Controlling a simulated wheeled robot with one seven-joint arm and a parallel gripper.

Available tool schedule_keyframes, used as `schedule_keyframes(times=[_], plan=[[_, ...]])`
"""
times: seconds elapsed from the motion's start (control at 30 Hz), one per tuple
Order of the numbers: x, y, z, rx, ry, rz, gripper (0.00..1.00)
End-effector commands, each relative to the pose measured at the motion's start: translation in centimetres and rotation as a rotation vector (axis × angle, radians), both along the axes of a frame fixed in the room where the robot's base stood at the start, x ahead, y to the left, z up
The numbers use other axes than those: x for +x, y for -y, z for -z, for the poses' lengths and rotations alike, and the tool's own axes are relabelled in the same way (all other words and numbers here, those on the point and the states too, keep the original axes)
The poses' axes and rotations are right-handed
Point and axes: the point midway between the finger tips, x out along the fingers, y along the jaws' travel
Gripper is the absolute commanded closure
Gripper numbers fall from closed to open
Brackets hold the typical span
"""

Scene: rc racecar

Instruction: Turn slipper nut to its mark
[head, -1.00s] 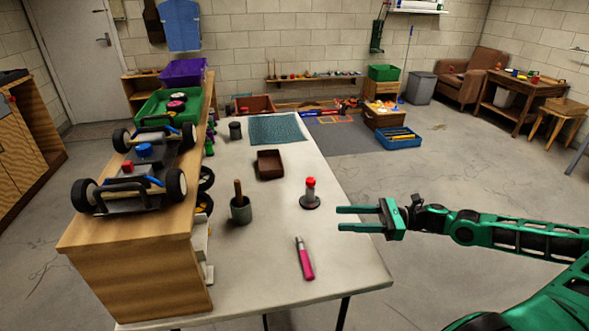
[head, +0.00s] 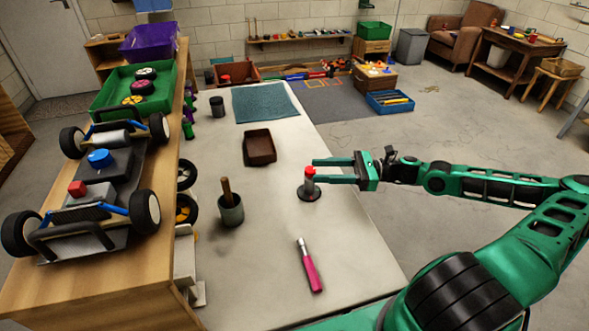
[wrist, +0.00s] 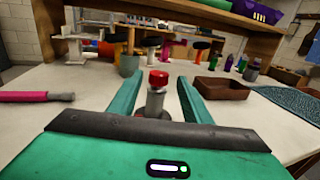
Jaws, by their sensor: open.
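A small grey post with a red cap (head: 310,172) stands upright on a round dark base on the white table. My gripper (head: 315,170) is open and level at the post's top. In the wrist view the red cap (wrist: 158,79) shows between the two fingers of my gripper (wrist: 158,85), with a gap on each side. I cannot tell which part is the slipper nut, and no mark is discernible.
A pink-handled tool (head: 309,268) lies near the table's front. A grey-green cup (head: 231,212) with a wooden handle stands left of the post. A brown tray (head: 260,147) and a teal mat (head: 264,103) lie farther back. The wooden shelf (head: 165,230) bounds the table's left side.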

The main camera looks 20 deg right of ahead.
Motion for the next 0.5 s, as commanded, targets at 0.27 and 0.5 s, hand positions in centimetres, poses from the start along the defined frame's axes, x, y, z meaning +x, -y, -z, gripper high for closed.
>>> schedule_keyframes(times=[0.27, 0.5], plan=[[1.3, -5.0, -0.1, 0.002, 0.0, -0.005, 0.56], [2.0, -7.4, 0.0, 0.001, 0.0, -0.006, 0.56]])
